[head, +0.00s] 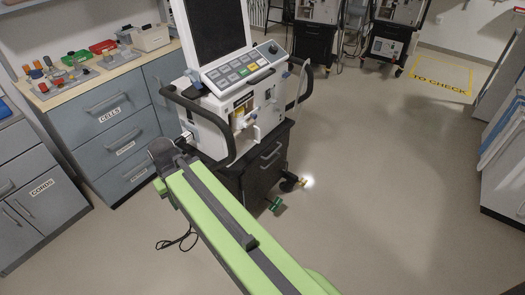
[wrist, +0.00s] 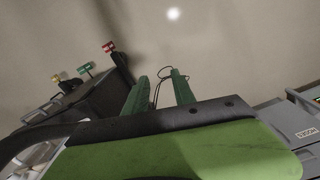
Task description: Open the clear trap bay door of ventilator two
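The nearest ventilator (head: 221,98) stands in the middle of the head view, with a dark screen, a button panel and a white body on a dark cart. Its front has a recess with small fittings (head: 243,117); I cannot make out a clear door or its state there. No number is readable, so I cannot tell which ventilator is number two. In the head view my green arm reaches toward the ventilator's lower left, and the fingers are not distinguishable.
Grey drawers (head: 110,112) with a parts-covered top stand left of the ventilator. A black handle bar (head: 208,118) juts from its side. A cable (head: 178,240) lies on the floor. Two more ventilators (head: 391,37) stand at the back. The floor to the right is clear.

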